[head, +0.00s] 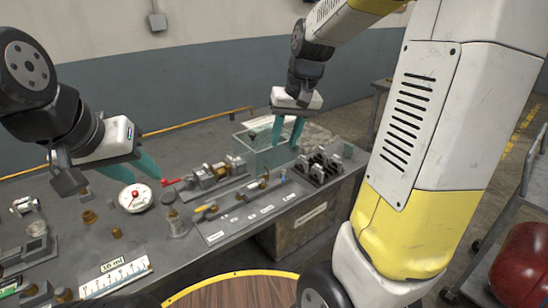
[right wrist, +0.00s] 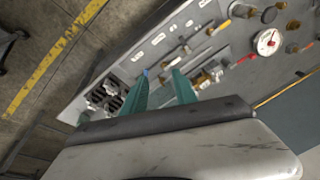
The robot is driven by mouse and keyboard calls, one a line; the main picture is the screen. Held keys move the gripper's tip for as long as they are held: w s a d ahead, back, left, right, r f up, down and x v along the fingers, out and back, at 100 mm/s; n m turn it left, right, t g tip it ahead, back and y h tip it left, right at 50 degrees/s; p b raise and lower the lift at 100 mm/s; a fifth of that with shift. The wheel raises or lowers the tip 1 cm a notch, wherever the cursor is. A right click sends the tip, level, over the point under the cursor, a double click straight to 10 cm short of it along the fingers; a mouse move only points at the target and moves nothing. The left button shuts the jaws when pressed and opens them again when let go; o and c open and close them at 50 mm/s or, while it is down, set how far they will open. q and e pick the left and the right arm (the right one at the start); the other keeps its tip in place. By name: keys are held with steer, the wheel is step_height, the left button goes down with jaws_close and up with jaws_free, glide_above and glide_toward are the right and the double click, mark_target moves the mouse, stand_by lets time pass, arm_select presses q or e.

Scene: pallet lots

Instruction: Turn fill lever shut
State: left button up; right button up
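A red lever (head: 168,182) sits on a brass and grey valve assembly (head: 212,174); it also shows in the right wrist view (right wrist: 245,58). A yellow lever (head: 205,207) lies at the left of a grey panel, and a small blue lever (head: 283,175) stands at its right end. I cannot read which is the fill lever. My right gripper (head: 288,145) is open and empty above the bench, beside the clear tank. Its teal fingers (right wrist: 161,73) are apart in the right wrist view. My left gripper (head: 147,180) is open near the white dial, apart from the red lever.
A clear tank (head: 262,158) stands at the back of the bench. A white dial gauge (head: 135,198), a black slotted block (head: 322,167) and a ruler plate (head: 115,276) are nearby. A round wooden top (head: 235,291) is in front.

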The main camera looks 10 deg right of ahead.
mark_target(283, 177)
steer(key=shift+w+d+f+m+g+h, duration=0.5)
steer(key=shift+w+f, duration=1.25)
steer(key=shift+f, duration=1.4)
steer(key=shift+w+d+f+m+g+h, duration=0.1)
steer(key=shift+w+d+f+m+g, duration=0.4)
steer(key=shift+w+f, duration=1.95)
steer(key=shift+w+d+f+m+g+h, duration=0.25)
steer(key=shift+w+f+m, duration=0.65)
steer(key=shift+f, duration=3)
steer(key=shift+w, duration=0.1)
jaws_close()
